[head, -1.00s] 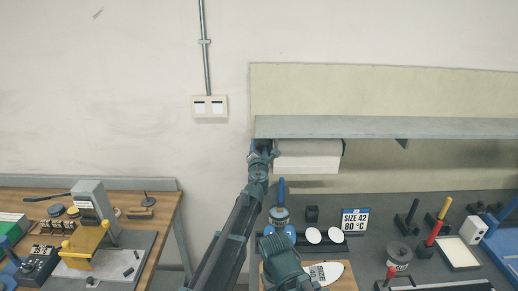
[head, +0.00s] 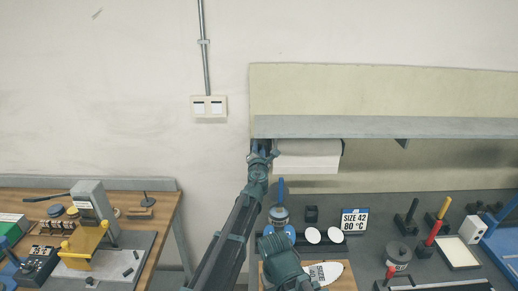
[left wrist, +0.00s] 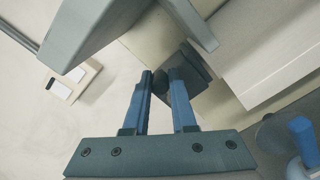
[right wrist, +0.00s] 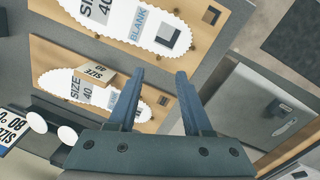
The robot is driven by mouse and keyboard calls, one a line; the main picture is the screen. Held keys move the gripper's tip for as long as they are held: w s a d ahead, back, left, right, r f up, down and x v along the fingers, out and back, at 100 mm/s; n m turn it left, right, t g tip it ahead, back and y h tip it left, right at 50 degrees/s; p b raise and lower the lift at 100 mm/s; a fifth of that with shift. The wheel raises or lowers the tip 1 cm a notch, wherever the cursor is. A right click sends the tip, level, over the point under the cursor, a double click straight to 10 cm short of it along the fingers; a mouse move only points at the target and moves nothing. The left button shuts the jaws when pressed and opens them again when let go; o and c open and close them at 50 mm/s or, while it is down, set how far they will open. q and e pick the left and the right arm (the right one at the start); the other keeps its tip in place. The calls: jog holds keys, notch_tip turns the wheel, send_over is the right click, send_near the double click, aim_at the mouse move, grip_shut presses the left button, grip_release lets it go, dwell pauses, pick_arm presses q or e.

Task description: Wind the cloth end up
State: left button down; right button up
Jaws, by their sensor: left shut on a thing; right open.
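A white cloth roll (head: 308,148) hangs under the shelf, its end a flat sheet (head: 308,165) hanging down in front. In the left wrist view the white cloth (left wrist: 258,55) is at the upper right. My left gripper (head: 262,151) is at the roll's left end. In the left wrist view my left gripper (left wrist: 162,76) is shut on a small dark knob (left wrist: 161,80) beside a dark block (left wrist: 190,68). My right gripper (right wrist: 160,76) is open and empty, above a wooden board with a white insole marked size 40 (right wrist: 100,92).
A grey shelf (head: 390,127) runs above the roll. A wooden side bench (head: 150,225) with a yellow fixture (head: 84,243) is at the left.

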pick_arm(q)
jog(key=shift+a+n, duration=0.3)
jog(key=shift+n, duration=0.1)
jog(key=shift+s+a+f+n, duration=0.1)
jog(key=shift+a+n, duration=0.3)
jog(key=shift+n, duration=0.65)
jog(key=shift+w+a+n, duration=0.1)
jog(key=shift+a+n, duration=0.25)
jog(key=shift+n, duration=0.65)
jog(key=shift+s+a+f+n, duration=0.1)
jog(key=shift+a+n, duration=0.3)
jog(key=shift+n, duration=0.65)
jog(key=c, duration=0.7)
grip_release()
